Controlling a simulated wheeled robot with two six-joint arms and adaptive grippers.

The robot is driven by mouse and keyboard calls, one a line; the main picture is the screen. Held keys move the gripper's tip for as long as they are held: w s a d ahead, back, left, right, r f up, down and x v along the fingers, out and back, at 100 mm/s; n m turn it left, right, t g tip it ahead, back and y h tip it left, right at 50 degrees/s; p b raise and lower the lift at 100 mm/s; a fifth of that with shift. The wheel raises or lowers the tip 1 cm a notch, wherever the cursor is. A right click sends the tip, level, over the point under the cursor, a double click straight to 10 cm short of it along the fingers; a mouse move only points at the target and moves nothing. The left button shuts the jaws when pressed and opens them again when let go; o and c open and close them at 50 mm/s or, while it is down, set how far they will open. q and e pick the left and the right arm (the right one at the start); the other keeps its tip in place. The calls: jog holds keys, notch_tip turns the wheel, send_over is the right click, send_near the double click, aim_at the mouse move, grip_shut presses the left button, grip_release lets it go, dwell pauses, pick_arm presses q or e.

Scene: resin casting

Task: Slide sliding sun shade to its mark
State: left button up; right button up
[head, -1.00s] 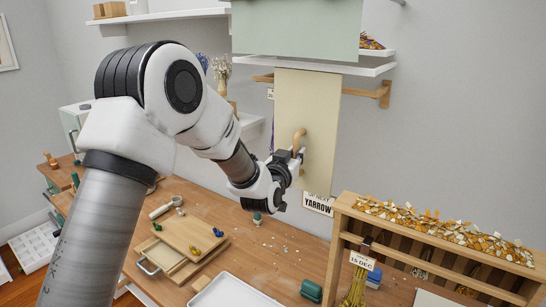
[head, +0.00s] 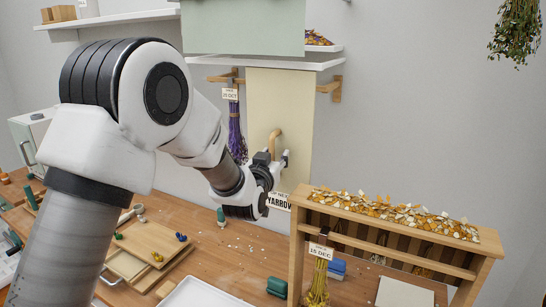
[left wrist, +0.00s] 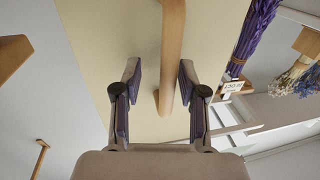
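The sun shade (head: 290,100) is a tall cream panel hanging from a wooden rail (head: 220,79) under a shelf. A wooden bar handle (head: 276,140) stands out from its face. The handle also shows in the left wrist view (left wrist: 172,45). My left gripper (head: 278,158) is at the handle. In the left wrist view its fingers (left wrist: 160,72) are spread, with the handle between them, nearer the right finger; I cannot tell whether they touch. A sign reading YARROW (head: 279,201) is at the panel's lower end, partly hidden by my gripper. My right gripper is not in view.
A purple dried bundle (head: 236,135) with a date tag hangs left of the shade. A pale green panel (head: 245,28) hangs above. A wooden rack (head: 390,228) stands on the bench at right. Wall right of the rail is clear.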

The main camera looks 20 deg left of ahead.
pick_arm(q)
jog(key=shift+s+a, duration=0.1)
jog(key=shift+s, duration=0.3)
jog(key=s+d, duration=0.1)
jog(key=s, duration=1)
jog(key=shift+d, duration=0.3)
